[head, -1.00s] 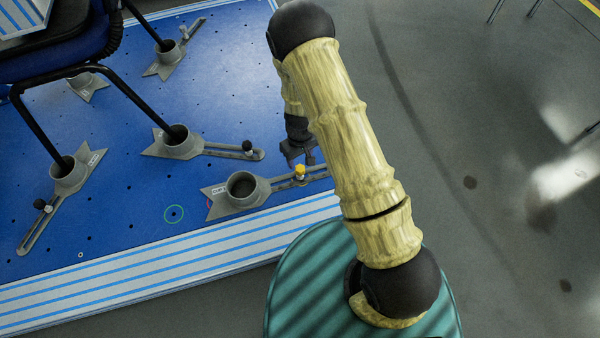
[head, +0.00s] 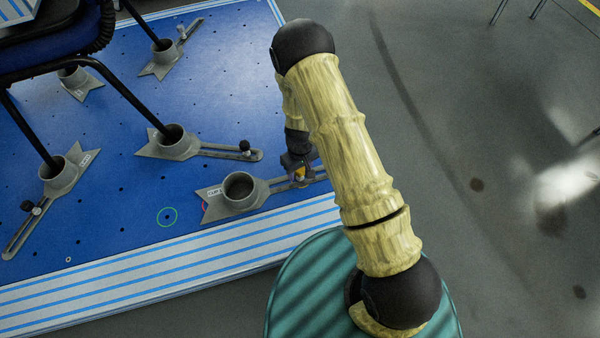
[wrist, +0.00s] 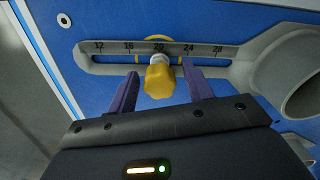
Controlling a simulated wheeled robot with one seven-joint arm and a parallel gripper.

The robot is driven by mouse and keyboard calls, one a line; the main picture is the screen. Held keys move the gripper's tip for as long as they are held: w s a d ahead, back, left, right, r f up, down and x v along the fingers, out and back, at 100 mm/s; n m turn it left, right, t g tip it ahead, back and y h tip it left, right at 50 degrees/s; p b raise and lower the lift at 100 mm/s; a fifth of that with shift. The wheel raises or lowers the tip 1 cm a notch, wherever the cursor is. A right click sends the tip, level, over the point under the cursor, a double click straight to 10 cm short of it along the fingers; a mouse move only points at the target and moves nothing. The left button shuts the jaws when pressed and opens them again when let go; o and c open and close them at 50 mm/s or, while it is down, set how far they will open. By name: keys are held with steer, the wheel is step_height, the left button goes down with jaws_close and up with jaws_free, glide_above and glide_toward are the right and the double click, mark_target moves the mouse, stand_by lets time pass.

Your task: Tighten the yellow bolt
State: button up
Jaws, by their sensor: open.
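The yellow bolt (wrist: 159,80) stands in the slot of a grey clamp arm (wrist: 108,57) marked with a number scale, near the 20. In the head view the yellow bolt (head: 299,174) is partly hidden by my gripper (head: 300,163). In the wrist view my gripper (wrist: 160,82) is open, with one purple finger on each side of the bolt's yellow head. The clamp's round cup (head: 239,187) is empty.
Other grey clamps with black knobs (head: 245,147) lie on the blue plate (head: 130,200). Black chair legs (head: 132,98) stand in several cups, to the left of my gripper. The plate's striped front edge (head: 150,268) is near the empty clamp.

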steer(key=n+p, duration=0.1)
steer(key=n, duration=0.2)
steer(key=shift+r, duration=0.1)
steer(key=shift+n, duration=0.5)
